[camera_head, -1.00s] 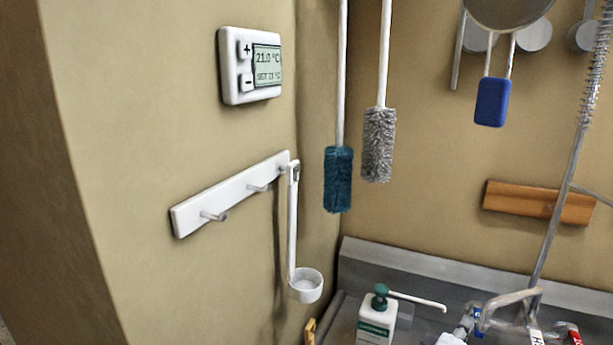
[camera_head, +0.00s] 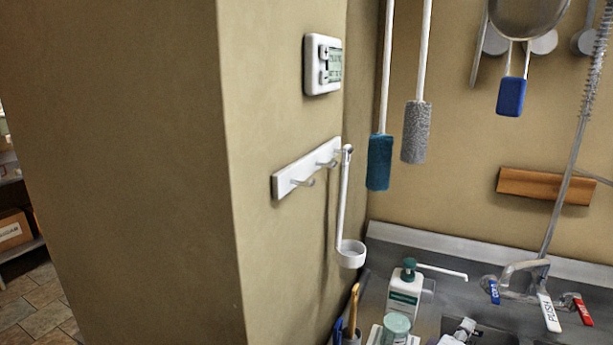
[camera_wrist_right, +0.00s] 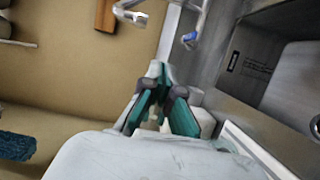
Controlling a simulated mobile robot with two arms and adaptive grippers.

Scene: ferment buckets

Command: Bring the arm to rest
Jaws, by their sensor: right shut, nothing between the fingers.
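My right gripper (camera_wrist_right: 163,98) shows in the middle of the right wrist view, with teal pads on its dark fingers. It is shut and holds nothing. In the head view the tip of my right gripper (camera_head: 464,328) shows small at the bottom edge, over the sink area and right of the soap bottle. Most of my right arm is out of the head view. My left gripper is in neither view.
A white ladle (camera_head: 344,215) hangs from the hook rail (camera_head: 300,172) under a thermostat (camera_head: 322,64). Two brushes (camera_head: 379,162) (camera_head: 416,132) hang beside it. A soap bottle (camera_head: 404,295), a teal-lidded jar (camera_head: 396,327) and the tap (camera_head: 520,270) stand below. A wall corner fills the left.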

